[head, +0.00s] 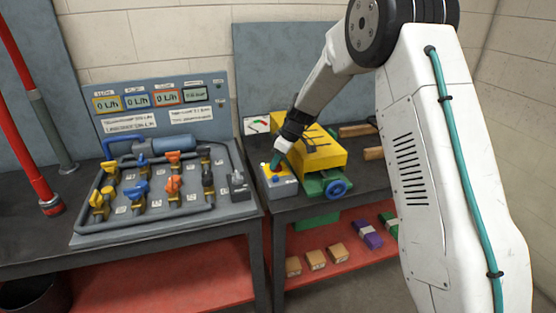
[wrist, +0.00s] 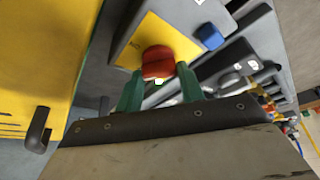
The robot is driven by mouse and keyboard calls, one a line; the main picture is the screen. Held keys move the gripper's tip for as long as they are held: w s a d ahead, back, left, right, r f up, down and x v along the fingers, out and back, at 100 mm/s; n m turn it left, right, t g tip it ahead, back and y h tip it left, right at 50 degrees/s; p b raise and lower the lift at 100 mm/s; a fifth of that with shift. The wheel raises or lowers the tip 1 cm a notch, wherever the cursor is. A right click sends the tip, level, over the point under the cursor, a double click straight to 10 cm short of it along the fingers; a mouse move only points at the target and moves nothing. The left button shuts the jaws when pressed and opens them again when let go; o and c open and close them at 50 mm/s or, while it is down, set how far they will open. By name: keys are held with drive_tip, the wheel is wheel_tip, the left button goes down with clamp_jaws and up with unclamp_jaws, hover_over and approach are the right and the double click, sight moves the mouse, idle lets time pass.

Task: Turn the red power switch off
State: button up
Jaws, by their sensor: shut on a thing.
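The red power switch (wrist: 158,62) is a red knob on a yellow plate of a small grey box. In the wrist view my gripper (wrist: 160,82) has its two green fingers on either side of the red knob, shut on it. In the head view my gripper (head: 277,162) reaches down onto the grey box (head: 284,188) at the front of the right bench. The knob is mostly hidden there by my gripper. A blue button (wrist: 210,37) sits beside the yellow plate.
A valve panel (head: 150,190) with coloured handles and displays fills the left bench. The red lower shelf (head: 345,253) holds several small boxes.

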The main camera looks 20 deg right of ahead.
sight(286, 168)
drive_tip(key=n, duration=0.2)
drive_tip(key=n+g, duration=0.1)
drive_tip(key=n, duration=0.1)
drive_tip(key=shift+w+d+n+g+y, duration=0.1)
drive_tip(key=shift+n+g+y, duration=0.2)
drive_tip(key=shift+w+n+g, duration=0.1)
drive_tip(key=shift+n+g, duration=0.5)
drive_tip(key=shift+n, duration=1)
drive_tip(key=o, duration=1)
drive_tip(key=shift+r, duration=0.1)
drive_tip(key=v, duration=0.7)
drive_tip(key=shift+d+r, duration=0.25)
drive_tip(key=shift+d, duration=0.05)
